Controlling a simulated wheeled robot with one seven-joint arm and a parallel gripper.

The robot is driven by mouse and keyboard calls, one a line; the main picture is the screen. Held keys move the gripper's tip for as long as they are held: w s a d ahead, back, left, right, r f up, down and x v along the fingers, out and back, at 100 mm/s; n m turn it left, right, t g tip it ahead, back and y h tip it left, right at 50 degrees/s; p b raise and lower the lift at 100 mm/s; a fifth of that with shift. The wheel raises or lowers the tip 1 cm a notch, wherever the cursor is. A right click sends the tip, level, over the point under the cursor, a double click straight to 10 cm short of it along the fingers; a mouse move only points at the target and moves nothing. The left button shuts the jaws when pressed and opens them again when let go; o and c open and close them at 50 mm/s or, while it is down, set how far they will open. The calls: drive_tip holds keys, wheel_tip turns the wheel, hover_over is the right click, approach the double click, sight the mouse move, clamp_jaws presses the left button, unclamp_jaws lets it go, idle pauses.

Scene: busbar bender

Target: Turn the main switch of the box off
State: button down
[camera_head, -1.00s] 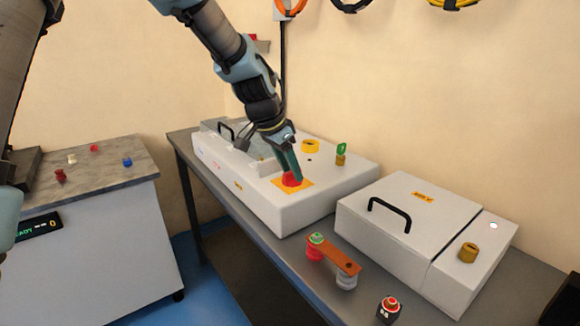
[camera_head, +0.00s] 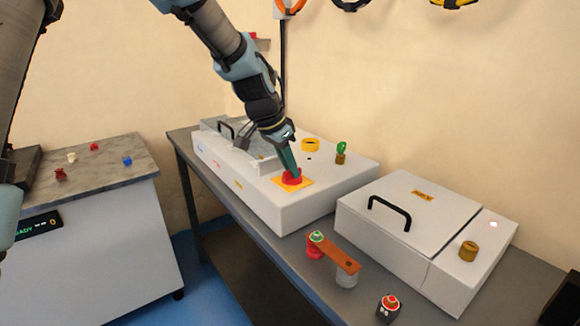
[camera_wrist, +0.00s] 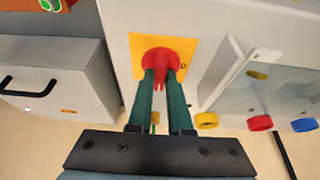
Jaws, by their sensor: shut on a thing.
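The main switch is a red rotary knob (camera_head: 292,178) on a yellow plate (camera_head: 305,185) on top of the long white box (camera_head: 335,188). In the wrist view the red knob (camera_wrist: 158,62) sits on the yellow plate (camera_wrist: 183,48), and a mark like "0" is printed at the plate's side. My gripper (camera_head: 290,171) reaches down to the knob from above. In the wrist view its two green fingers (camera_wrist: 163,78) are closed on the knob's grip, one on each side. The fingers hide part of the knob.
A green-topped key switch (camera_head: 341,152) and a yellow ring (camera_head: 310,145) are on the same box. A second white box with a black handle (camera_head: 390,212) stands to the right. A copper bar (camera_head: 335,252) on posts lies in front. A side table (camera_head: 90,175) is at left.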

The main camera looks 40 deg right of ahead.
drive_tip(key=shift+n, duration=0.3)
drive_tip(key=n, duration=0.1)
drive_tip(key=n+t, duration=0.1)
drive_tip(key=n, duration=0.1)
drive_tip(key=shift+s+t+p, duration=0.2)
drive_tip(key=shift+t+p, duration=0.1)
drive_tip(key=shift+p, duration=0.05)
drive_tip(key=n+t+p, duration=0.1)
drive_tip(key=n, duration=0.2)
drive_tip(key=n+y+p, duration=0.1)
drive_tip(key=n, duration=0.1)
drive_tip(key=shift+s+d+r+n+t, duration=0.1)
drive_tip(key=shift+d+n+t, duration=0.05)
drive_tip(key=shift+n+t, duration=0.25)
drive_tip(key=n+p, duration=0.1)
drive_tip(key=n, duration=0.1)
drive_tip(key=n+t+y+p, duration=0.1)
drive_tip(key=n, duration=0.1)
drive_tip(key=shift+d+n+y, duration=0.1)
drive_tip(key=shift+n+y, duration=0.2)
drive_tip(key=shift+n+y+p, duration=0.7)
drive_tip(key=shift+n+p, duration=0.4)
drive_tip(key=shift+n, duration=0.8)
drive_tip(key=c, duration=0.8)
unclamp_jaws()
drive_tip(key=shift+c, duration=0.2)
